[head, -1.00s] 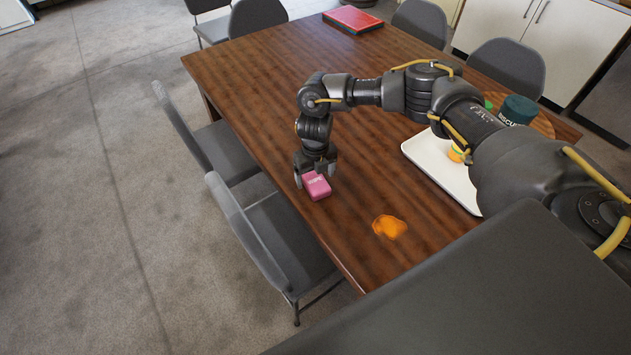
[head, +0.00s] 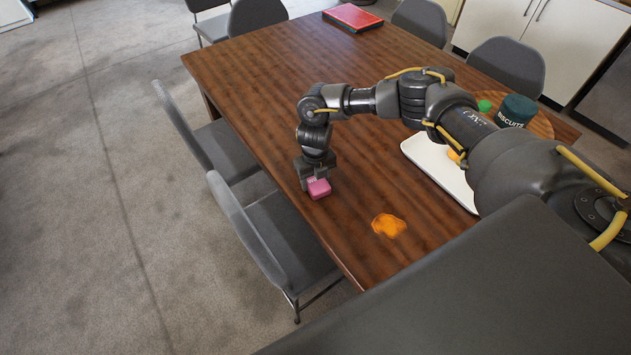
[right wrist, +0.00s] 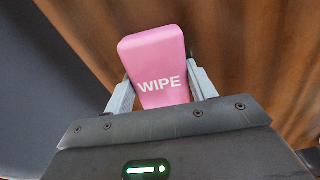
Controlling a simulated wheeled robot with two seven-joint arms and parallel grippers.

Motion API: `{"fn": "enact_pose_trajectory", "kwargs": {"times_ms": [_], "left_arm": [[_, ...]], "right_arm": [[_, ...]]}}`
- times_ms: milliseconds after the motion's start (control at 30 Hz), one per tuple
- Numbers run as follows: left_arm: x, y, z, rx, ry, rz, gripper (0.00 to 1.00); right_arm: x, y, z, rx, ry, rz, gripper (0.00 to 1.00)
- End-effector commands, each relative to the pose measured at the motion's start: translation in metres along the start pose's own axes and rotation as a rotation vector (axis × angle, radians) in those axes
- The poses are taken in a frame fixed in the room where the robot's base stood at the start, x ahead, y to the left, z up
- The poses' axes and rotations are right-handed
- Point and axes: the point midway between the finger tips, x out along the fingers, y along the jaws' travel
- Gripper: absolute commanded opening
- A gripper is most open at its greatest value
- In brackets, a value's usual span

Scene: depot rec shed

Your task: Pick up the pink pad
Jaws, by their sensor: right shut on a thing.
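The pink pad (head: 318,188) is a small block near the left edge of the wooden table. In the right wrist view the pad (right wrist: 158,62) shows the white word "WIPE" on its face. My right gripper (head: 317,184) reaches down over the pad from above. Its two fingers lie along opposite sides of the pad and are shut on it, as the right wrist view also shows (right wrist: 162,88). I cannot tell whether the pad touches the table. My left gripper is not in view.
An orange spill (head: 388,225) lies on the table (head: 270,110) right of the pad. A white tray (head: 440,168) holds a partly hidden yellow-orange thing. A dark green biscuit tin (head: 516,110) stands behind it. A red book (head: 352,17) lies at the far end. Grey chairs (head: 275,235) line the left edge.

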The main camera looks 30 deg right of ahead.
Motion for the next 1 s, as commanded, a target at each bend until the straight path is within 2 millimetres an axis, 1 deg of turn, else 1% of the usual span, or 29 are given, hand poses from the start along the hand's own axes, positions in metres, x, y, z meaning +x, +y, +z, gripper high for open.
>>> {"fn": "enact_pose_trajectory", "kwargs": {"times_ms": [167,267,367,400,567,600,667,700,800,900,1000], "left_arm": [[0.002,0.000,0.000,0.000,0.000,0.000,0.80],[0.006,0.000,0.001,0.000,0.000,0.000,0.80],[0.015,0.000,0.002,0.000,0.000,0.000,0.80],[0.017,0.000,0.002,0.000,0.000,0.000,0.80],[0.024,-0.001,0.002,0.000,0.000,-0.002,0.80],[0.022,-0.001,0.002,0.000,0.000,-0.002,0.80],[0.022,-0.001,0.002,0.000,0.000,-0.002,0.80],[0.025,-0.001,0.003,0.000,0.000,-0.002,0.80],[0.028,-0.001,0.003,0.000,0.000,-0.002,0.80],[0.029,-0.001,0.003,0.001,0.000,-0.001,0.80],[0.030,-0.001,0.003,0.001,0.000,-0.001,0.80]], "right_arm": [[-0.003,0.000,0.000,0.000,-0.001,0.001,0.34],[-0.010,0.000,0.001,0.000,-0.002,0.002,0.34],[-0.024,0.000,0.002,-0.001,-0.004,0.002,0.34],[-0.033,-0.003,0.000,-0.001,-0.004,0.002,0.34],[-0.070,-0.031,-0.017,-0.001,-0.006,0.001,0.34],[-0.083,-0.038,-0.021,0.000,-0.007,0.000,0.34],[-0.096,-0.048,-0.028,0.000,-0.006,-0.001,0.34],[-0.097,-0.059,-0.034,0.002,-0.004,-0.001,0.34],[-0.108,-0.078,-0.046,0.002,-0.003,-0.001,0.34],[-0.116,-0.094,-0.057,0.002,-0.003,-0.001,0.34],[-0.123,-0.106,-0.064,0.002,-0.002,0.000,0.34]]}}
